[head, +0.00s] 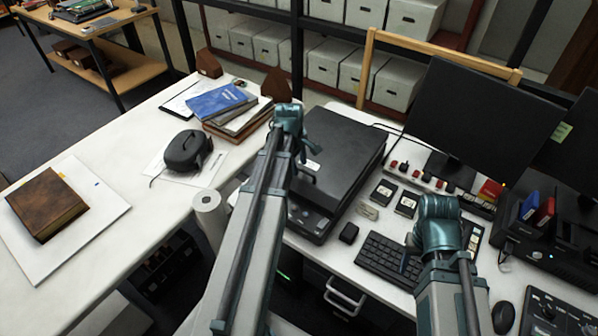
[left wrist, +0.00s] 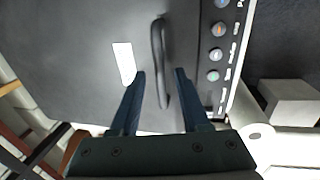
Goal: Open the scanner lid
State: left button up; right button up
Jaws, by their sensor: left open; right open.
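The black flatbed scanner (head: 345,143) stands on the white desk, its lid lying flat and shut. In the left wrist view the dark lid (left wrist: 75,55) fills much of the picture, with a white label and a raised black bar handle (left wrist: 157,45). My left gripper (head: 301,152) is over the scanner's left side; its fingers are partly hidden by my arm in the head view. In the left wrist view the open fingers (left wrist: 160,74) straddle the handle's near end; I cannot tell whether they touch it. My right gripper (head: 411,252) is open above the keyboard, away from the scanner.
A button panel (left wrist: 217,55) runs along one scanner edge. A monitor (head: 480,110), keyboard (head: 385,268) and mouse (head: 349,233) stand to the right. Books (head: 235,110) and a black headset-like device (head: 187,150) lie to the left.

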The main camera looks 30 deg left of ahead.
pick_arm(q)
jog(key=shift+f, duration=0.2)
grip_shut()
dwell(1.4)
